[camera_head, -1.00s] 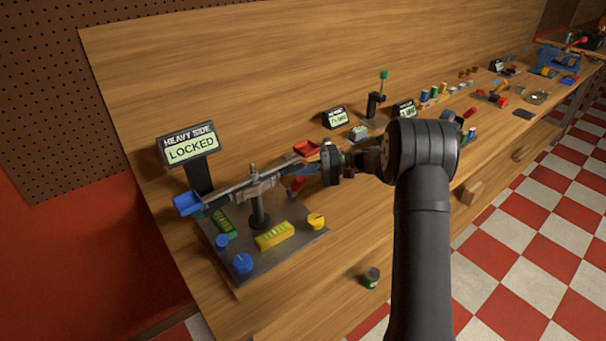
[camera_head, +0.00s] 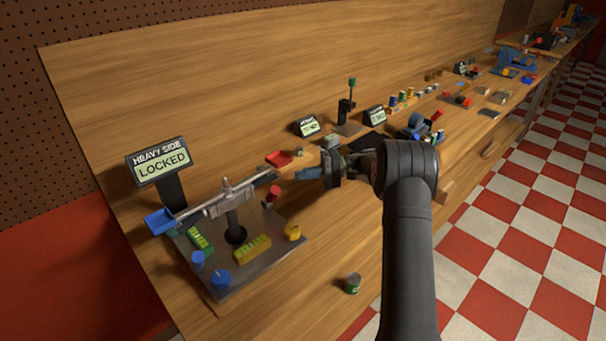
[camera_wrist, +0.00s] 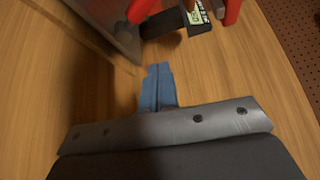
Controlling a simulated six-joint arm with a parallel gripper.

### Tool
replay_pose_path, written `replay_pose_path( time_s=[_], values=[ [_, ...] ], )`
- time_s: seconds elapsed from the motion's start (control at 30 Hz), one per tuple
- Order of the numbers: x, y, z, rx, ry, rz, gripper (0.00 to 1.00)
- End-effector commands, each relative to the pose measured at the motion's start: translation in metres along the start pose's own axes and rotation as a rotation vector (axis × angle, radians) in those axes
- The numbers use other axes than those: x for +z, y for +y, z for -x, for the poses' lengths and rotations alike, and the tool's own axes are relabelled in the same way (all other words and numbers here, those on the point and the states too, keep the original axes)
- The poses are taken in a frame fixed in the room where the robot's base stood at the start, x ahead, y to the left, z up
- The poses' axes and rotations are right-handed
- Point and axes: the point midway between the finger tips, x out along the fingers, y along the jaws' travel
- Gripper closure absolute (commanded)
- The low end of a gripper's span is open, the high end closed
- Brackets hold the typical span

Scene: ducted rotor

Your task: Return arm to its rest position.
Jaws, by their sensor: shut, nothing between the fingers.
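My gripper (camera_head: 310,174) shows in the head view at the end of my dark arm, above the wooden bench and right of the balance rig. Its blue fingers also show in the wrist view (camera_wrist: 158,86), pressed together with nothing between them. The rig's balance beam (camera_head: 225,198) stands on a grey plate (camera_head: 262,258). A sign (camera_head: 160,162) behind it reads HEAVY SIDE LOCKED. The gripper is apart from the rig.
A blue tray (camera_head: 160,221) hangs at the beam's left end. A small green can (camera_head: 352,284) stands near the front edge. Several small items and signs line the bench to the right. Bare wood lies in front of the gripper.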

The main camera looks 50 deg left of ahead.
Motion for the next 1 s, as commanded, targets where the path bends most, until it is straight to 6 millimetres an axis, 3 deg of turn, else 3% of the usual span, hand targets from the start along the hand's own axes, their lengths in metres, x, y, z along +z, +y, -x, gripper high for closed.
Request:
replay_pose_path(
  time_s=[0.27,0.7,1.0],
  values=[
    [0.002,-0.006,-0.018,0.000,-0.003,0.000,1.00],
    [0.015,-0.028,-0.096,0.000,-0.003,-0.001,1.00],
    [0.039,-0.009,-0.086,0.000,-0.002,-0.003,1.00]
  ],
)
